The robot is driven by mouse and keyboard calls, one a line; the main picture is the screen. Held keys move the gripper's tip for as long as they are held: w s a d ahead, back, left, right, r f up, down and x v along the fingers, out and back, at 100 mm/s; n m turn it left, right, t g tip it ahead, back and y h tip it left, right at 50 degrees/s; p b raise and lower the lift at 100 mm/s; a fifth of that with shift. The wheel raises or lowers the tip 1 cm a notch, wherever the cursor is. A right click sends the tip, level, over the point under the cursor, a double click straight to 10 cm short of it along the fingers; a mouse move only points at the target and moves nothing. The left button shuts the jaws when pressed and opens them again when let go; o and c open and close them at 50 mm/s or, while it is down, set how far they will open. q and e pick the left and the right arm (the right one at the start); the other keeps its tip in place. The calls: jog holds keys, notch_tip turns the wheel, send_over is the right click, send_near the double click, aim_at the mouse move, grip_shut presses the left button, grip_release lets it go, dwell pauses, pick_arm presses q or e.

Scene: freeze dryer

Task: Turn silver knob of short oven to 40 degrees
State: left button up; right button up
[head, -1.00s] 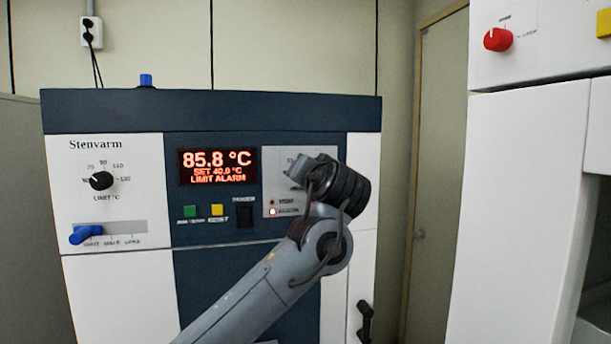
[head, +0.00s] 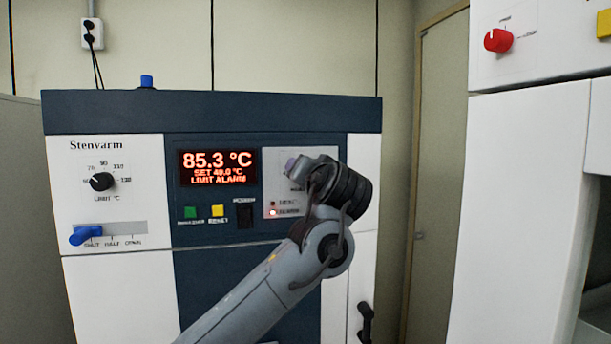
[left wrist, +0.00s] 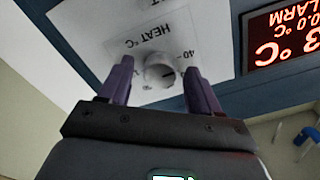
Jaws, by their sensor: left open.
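The short oven (head: 110,220), marked Stenvarm, stands at the left in the head view. Its display (head: 218,167) reads 85.3 °C, SET 40.0 °C and LIMIT ALARM. The silver knob (left wrist: 160,72) shows in the left wrist view on a white HEAT °C panel, seen upside down. A dark mark on the knob points roughly right in that view, below the 40 label.
A black LIMIT knob (head: 101,181) and a blue lever (head: 86,236) are on the oven's left panel. Green (head: 190,212) and yellow (head: 217,210) buttons lie under the display. A white machine with a red knob (head: 498,40) stands at the right.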

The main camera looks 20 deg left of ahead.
pick_arm(q)
jog(key=b+v, duration=0.2)
jog(key=v, duration=0.8)
jog(key=shift+s, duration=0.2)
jog(key=shift+d, duration=0.1)
